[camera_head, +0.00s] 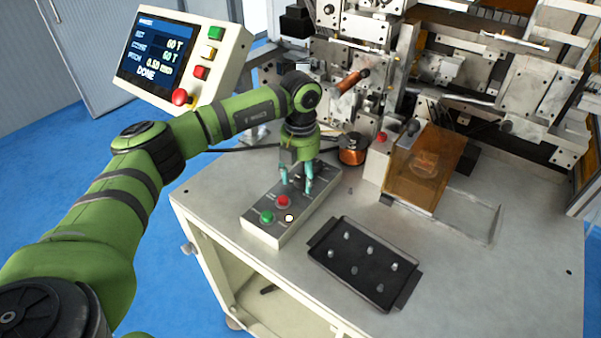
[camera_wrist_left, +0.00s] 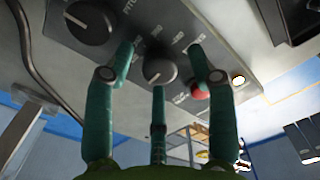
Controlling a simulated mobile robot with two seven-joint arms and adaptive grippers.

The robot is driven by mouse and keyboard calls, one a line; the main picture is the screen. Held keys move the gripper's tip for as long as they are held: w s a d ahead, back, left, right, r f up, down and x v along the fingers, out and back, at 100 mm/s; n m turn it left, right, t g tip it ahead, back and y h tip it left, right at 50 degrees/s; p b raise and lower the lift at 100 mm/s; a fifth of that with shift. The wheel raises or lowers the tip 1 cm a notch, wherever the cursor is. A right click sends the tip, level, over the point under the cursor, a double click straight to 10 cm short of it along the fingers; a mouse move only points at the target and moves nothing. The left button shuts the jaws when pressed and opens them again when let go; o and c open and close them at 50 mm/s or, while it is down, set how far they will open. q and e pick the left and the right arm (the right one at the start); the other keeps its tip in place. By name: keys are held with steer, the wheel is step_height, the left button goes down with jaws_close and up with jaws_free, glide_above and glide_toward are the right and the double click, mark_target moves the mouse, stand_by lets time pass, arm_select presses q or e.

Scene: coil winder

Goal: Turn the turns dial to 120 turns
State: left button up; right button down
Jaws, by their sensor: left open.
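The control box (camera_head: 262,235) stands on the machine table, with a red and a green button on its top. My left gripper (camera_head: 296,186) points down over its far end, fingers spread. The small panel lettering is too blurred to tell surely which is the turns dial. Finger contact cannot be told. The display (camera_head: 156,52) reads set 60 T, count 60 T, DONE.
A black tray (camera_head: 318,246) with several small pegs lies right of the box. An orange clear guard (camera_head: 420,165) and a copper wire spool (camera_head: 352,150) stand behind. A red button (camera_wrist_left: 200,91) and lit lamp (camera_wrist_left: 238,80) are close to the fingers.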

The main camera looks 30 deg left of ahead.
arm_select(q)
jaws_close()
steer(key=shift+f, duration=0.1)
steer(key=shift+m+b, duration=0.85)
steer(key=shift+m, duration=0.05)
steer(key=shift+f+m+b, duration=0.1)
steer(key=shift+m+b, duration=0.8)
steer(key=shift+m, duration=0.3)
steer(key=shift+m+b, duration=1.1)
steer(key=shift+m, duration=1.2)
